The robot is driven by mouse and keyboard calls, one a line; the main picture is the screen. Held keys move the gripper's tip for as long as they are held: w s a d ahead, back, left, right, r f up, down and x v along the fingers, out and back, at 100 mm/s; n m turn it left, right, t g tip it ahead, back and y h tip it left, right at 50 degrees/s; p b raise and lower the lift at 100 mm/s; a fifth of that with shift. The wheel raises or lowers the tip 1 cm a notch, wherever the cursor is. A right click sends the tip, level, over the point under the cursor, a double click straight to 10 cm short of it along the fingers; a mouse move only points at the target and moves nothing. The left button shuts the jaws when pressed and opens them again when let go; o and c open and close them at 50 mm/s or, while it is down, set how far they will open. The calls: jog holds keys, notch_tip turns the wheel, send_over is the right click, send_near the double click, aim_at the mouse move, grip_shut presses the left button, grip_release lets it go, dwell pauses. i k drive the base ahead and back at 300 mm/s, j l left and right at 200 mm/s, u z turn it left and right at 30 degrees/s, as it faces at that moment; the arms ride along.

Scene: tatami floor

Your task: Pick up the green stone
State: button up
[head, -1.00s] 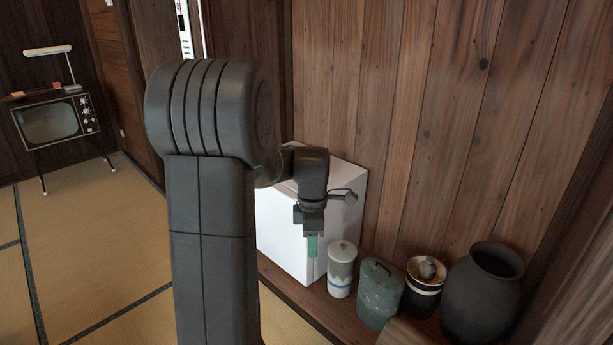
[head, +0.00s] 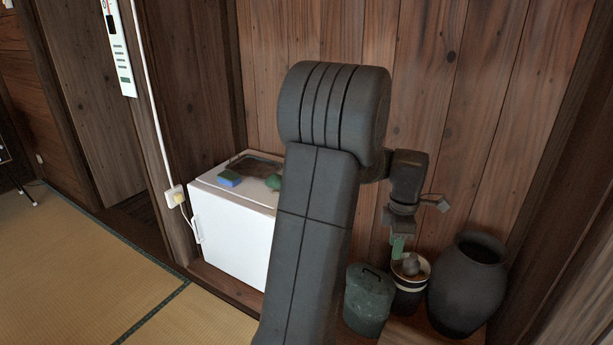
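A dark green rounded lump (head: 273,183), which may be the green stone, lies on top of a white box-like appliance (head: 232,228), close to the left edge of my arm, which may cover part of it. My gripper (head: 398,247) points down to the right of my arm, well right of the lump, in front of or over a dark pot with a pale rim (head: 408,290). A narrow green piece shows at the gripper's end. I cannot tell whether it is a finger or something held. Whether the fingers are open is too small to see.
A blue and green sponge-like block (head: 229,179) lies beside the lump. A grey-brown stone (head: 411,265) sits on the pot. A green lidded bin (head: 369,301) and a large dark jar (head: 469,284) flank the pot. A wood wall stands behind. Tatami is clear at left.

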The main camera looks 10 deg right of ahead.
aim_at(274, 180)
jog(key=i+j+z, duration=0.45)
jog(key=i+j, duration=0.95)
jog(key=j, duration=0.15)
jog(key=i+j, duration=0.55)
jog(key=j, duration=0.1)
